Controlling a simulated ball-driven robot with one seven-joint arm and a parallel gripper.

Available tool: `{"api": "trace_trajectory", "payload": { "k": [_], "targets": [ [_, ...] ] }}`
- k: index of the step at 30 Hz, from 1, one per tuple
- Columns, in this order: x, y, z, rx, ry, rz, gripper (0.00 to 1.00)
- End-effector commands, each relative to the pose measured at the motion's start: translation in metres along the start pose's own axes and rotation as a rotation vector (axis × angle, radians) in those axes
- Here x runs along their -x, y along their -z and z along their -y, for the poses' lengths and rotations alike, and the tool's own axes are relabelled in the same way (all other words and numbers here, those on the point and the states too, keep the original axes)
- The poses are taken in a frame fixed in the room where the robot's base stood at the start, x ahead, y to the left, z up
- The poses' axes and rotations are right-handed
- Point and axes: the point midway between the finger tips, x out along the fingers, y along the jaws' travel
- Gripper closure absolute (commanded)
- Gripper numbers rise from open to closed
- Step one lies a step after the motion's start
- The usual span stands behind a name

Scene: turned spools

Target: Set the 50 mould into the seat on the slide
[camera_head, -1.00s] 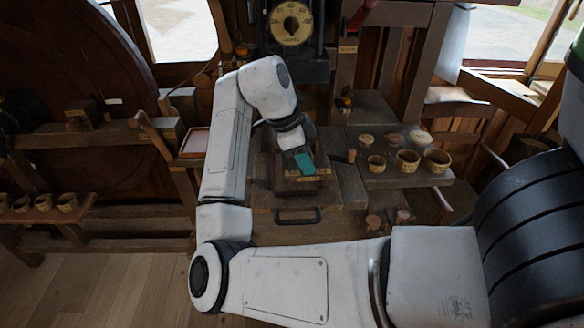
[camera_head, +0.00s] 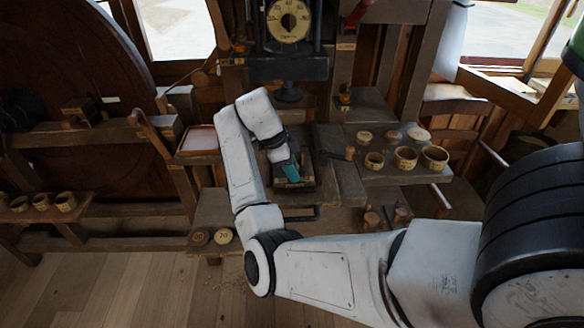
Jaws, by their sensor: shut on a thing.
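My gripper (camera_head: 290,172), with teal fingers, points down over the slide at the middle of the bench. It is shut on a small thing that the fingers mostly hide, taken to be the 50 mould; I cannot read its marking. The slide (camera_head: 299,214) shows a dark handle at its front. The seat is around or under the gripper tips, and the fingers and wrist cover most of it. I cannot tell whether the held thing touches the seat.
Several small tan cups and lids stand on the right shelf (camera_head: 384,178). A dark press (camera_head: 290,68) with a round dial rises behind the slide. Two round discs (camera_head: 211,237) lie on a low ledge at the left. A pale tray (camera_head: 199,139) sits left of my arm.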

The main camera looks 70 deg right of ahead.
Motion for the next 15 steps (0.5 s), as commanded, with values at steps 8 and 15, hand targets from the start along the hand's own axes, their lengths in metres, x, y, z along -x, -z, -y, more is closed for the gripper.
{"api": "trace_trajectory", "payload": {
  "k": [8,15],
  "targets": [
    [0.0000,-0.0003,0.0000,0.001,0.000,0.000,0.55],
    [0.0001,0.0000,0.0000,0.001,0.000,0.000,0.43]
  ]
}}
